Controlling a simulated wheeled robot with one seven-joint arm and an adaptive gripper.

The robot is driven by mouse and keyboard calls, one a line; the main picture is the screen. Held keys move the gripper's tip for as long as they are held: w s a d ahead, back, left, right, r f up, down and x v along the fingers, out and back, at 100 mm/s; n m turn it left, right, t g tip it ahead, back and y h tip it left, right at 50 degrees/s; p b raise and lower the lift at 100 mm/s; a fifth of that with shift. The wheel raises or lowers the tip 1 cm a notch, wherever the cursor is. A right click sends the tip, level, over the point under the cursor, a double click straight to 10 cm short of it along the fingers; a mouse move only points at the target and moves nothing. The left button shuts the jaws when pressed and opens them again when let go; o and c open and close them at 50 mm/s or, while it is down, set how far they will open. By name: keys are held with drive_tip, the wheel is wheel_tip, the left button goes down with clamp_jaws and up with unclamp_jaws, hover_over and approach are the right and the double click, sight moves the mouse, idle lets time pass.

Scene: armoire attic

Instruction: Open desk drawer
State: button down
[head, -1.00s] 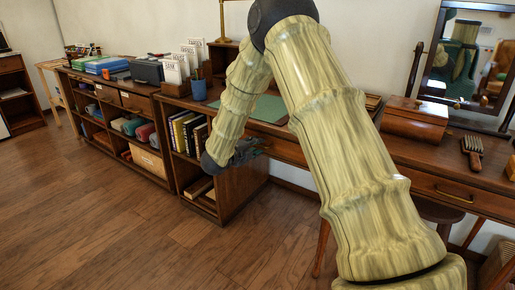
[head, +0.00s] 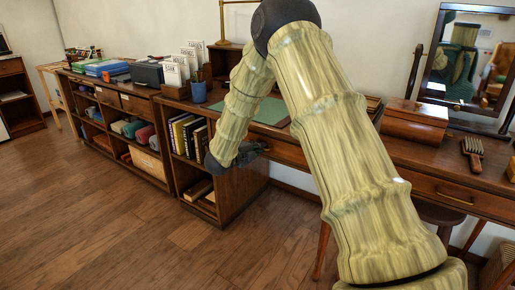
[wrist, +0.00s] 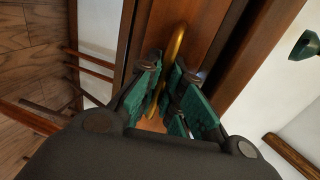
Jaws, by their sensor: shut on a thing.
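The wooden desk (head: 400,157) runs along the wall to the right. A desk drawer front (head: 288,152) shows beside my gripper (head: 250,153) in the head view, partly hidden by my arm. In the wrist view, the drawer front (wrist: 200,22) carries a curved brass handle (wrist: 178,45). My gripper (wrist: 166,88), with green finger pads, is shut on this handle, one finger on each side. The drawer front looks about flush with its frame, but I cannot tell exactly.
A second desk drawer with a brass handle (head: 455,197) is at right. A shelf unit with books (head: 187,135) stands left of my gripper. A wooden box (head: 415,120), brush (head: 472,153) and mirror (head: 475,60) are on the desk. The floor (head: 130,235) in front is clear.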

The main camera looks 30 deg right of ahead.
drive_tip(key=f+p+v, duration=0.2)
drive_tip(key=f+v, duration=0.1)
drive_tip(key=v, duration=1.2)
drive_tip(key=a+f+p+v, duration=0.1)
drive_tip(key=f+p+v, duration=0.1)
drive_tip(key=v, duration=1.3)
drive_tip(key=shift+s+a+f+p, duration=0.2)
drive_tip(key=shift+s+f+p, duration=0.25)
drive_tip(key=shift+f, duration=0.25)
drive_tip(key=c, duration=1.5)
unclamp_jaws()
drive_tip(key=shift+c, duration=0.2)
drive_tip(key=v, duration=1.2)
drive_tip(key=shift+f, duration=0.1)
